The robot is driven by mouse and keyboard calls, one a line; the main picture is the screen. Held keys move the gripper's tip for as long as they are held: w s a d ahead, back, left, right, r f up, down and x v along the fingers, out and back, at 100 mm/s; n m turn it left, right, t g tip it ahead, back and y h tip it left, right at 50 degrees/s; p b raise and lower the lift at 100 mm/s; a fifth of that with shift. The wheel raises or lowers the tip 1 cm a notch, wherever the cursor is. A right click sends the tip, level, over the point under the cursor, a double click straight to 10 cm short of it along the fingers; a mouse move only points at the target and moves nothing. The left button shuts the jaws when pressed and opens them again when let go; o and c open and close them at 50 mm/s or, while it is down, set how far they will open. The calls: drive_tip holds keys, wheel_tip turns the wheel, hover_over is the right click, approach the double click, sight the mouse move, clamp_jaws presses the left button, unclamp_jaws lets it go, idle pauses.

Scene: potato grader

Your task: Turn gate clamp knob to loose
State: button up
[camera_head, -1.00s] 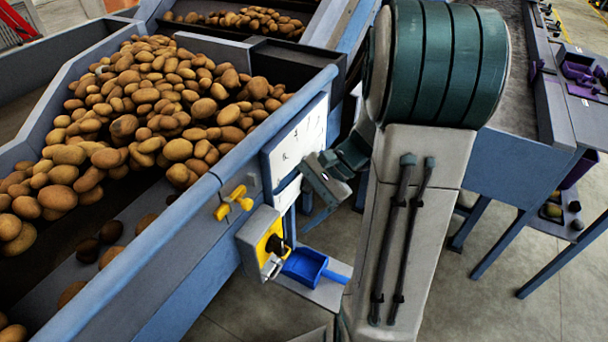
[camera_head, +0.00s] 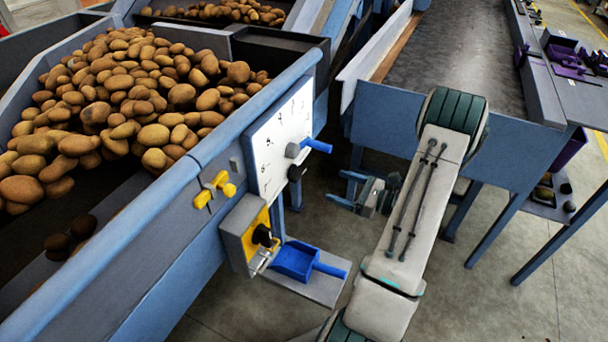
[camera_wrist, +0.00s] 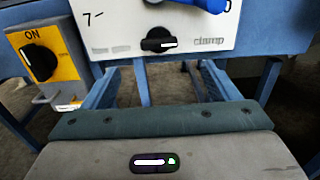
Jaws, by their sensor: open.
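The gate clamp knob (camera_wrist: 158,44) is black and sits low on the white panel (camera_wrist: 110,28), left of the word "clamp". Its white mark lies roughly level, on the right half of the knob. In the head view the dark knob (camera_head: 296,172) shows at the panel's lower edge. My gripper (camera_head: 347,190) is open and empty, to the right of the panel and apart from it. In the wrist view its blue fingers (camera_wrist: 160,68) spread below the knob, with the knob above and between them.
A blue-handled lever (camera_head: 316,146) sticks out from the panel just above the knob. A yellow-faced switch box (camera_head: 243,232), a yellow knob (camera_head: 218,188) and a blue scoop (camera_head: 296,261) on a small shelf are nearby.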

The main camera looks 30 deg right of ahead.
sight(302, 174)
drive_tip(key=p+x, duration=0.1)
drive_tip(key=x, duration=1.1)
drive_tip(key=shift+a, duration=0.1)
